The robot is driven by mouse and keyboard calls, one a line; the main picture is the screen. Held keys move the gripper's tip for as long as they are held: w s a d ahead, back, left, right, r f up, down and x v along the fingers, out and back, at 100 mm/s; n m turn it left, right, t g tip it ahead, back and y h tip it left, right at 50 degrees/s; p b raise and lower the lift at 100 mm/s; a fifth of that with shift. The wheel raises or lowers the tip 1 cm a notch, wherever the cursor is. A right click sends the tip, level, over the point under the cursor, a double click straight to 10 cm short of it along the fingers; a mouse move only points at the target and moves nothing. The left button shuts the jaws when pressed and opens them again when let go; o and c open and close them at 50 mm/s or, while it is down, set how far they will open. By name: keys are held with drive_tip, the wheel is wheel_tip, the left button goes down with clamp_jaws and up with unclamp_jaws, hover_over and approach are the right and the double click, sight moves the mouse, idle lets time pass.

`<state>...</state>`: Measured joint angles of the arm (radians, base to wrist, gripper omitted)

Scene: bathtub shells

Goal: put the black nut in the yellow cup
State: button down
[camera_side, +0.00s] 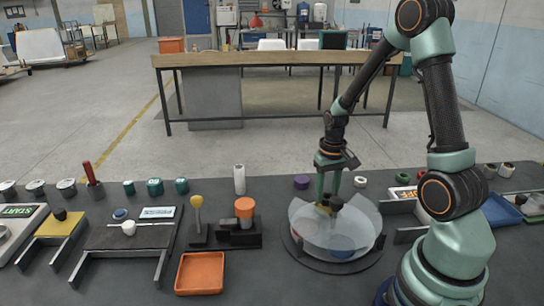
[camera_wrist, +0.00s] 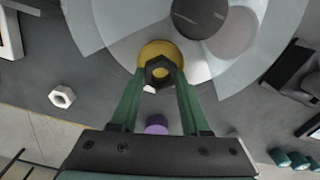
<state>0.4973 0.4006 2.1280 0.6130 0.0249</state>
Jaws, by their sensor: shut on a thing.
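My gripper (camera_wrist: 160,82) is shut on the black nut (camera_wrist: 160,77), a hexagonal ring held between its green fingertips. In the wrist view the nut overlaps the near part of the yellow cup (camera_wrist: 157,47), a round yellow piece inside a clear bowl (camera_wrist: 108,30). In the side view my gripper (camera_side: 328,200) reaches down into the back of the clear bowl (camera_side: 312,236), with the black nut (camera_side: 336,203) at its tips and the yellow cup (camera_side: 322,210) just below. I cannot tell whether the nut touches the cup.
A dark round piece (camera_wrist: 198,14) and a greyish round one (camera_wrist: 232,32) show in the bowl. A white nut (camera_side: 360,181) and a purple ring (camera_side: 301,182) lie behind it. An orange tray (camera_side: 200,273) and a stand with an orange top (camera_side: 244,208) are left.

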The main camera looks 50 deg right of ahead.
sight(327, 196)
drive_tip(key=shift+f, duration=0.4)
drive_tip(key=shift+f, duration=0.4)
drive_tip(key=shift+f, duration=0.2)
drive_tip(key=shift+c, duration=1.9)
unclamp_jaws()
wheel_tip(327, 196, up, 13)
drive_tip(key=s+a+r+n+t, duration=0.1)
drive_tip(key=a+r+n+t, duration=0.1)
drive_tip(key=a, duration=0.6)
drive_tip(key=s+a+r+n+t, duration=0.1)
drive_tip(key=a+r+n+t, duration=0.2)
drive_tip(key=a+r, duration=0.4)
drive_tip(key=shift+s+a+r+n+t, duration=0.3)
drive_tip(key=shift+s+a+n, duration=0.15)
drive_tip(key=shift+a, duration=0.55)
